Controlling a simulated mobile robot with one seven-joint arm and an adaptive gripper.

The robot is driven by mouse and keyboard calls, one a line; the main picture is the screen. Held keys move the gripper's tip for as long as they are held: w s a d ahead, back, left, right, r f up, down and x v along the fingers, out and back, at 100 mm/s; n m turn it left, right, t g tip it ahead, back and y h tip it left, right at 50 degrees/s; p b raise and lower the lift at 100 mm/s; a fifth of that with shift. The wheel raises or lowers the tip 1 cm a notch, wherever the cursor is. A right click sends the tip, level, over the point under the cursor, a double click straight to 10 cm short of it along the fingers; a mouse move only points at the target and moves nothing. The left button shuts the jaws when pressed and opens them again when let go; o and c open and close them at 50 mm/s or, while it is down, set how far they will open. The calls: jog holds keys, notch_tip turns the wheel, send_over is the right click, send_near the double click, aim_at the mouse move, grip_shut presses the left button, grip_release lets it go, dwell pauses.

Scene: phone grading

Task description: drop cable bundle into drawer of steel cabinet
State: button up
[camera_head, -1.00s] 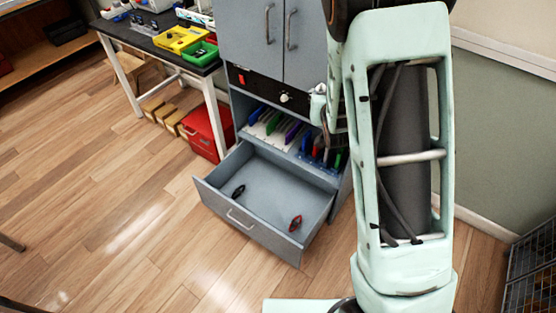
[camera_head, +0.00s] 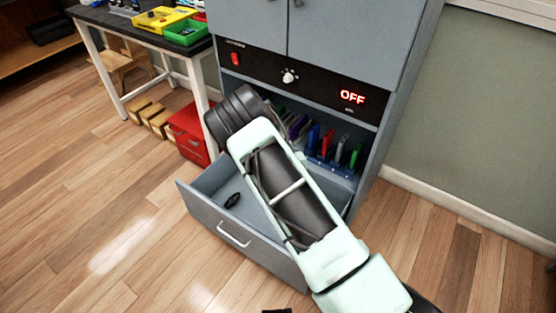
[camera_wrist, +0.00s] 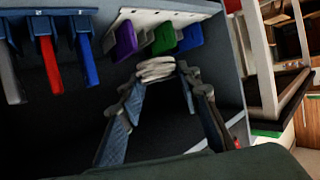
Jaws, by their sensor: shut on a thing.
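The steel cabinet (camera_head: 350,40) stands with its lower drawer (camera_head: 252,249) pulled open. In the head view my arm stretches across the drawer and hides its right part; my gripper is hidden behind the arm there. In the wrist view my gripper (camera_wrist: 161,84) is shut on the white coiled cable bundle (camera_wrist: 156,67), held between the fingertips. The bundle appears just below the cabinet shelf's row of coloured items. A small black item (camera_head: 232,200) lies in the drawer's left part.
Coloured upright items (camera_head: 327,143) fill the open shelf above the drawer. A red box (camera_head: 187,133) sits on the floor left of the cabinet, under a table with yellow (camera_head: 165,18) and green (camera_head: 187,33) bins. Floor in front is clear.

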notch_tip(320, 180, down, 10)
jog(key=a+b, duration=0.1)
jog(key=b, duration=0.4)
jog(key=shift+w+a+y, duration=0.15)
jog(key=shift+w+y, duration=0.15)
jog(key=shift+w, duration=0.1)
jog(key=shift+f, duration=0.1)
jog(key=o, duration=1.2)
jog(key=shift+c, duration=0.2)
jog(key=v, duration=1.2)
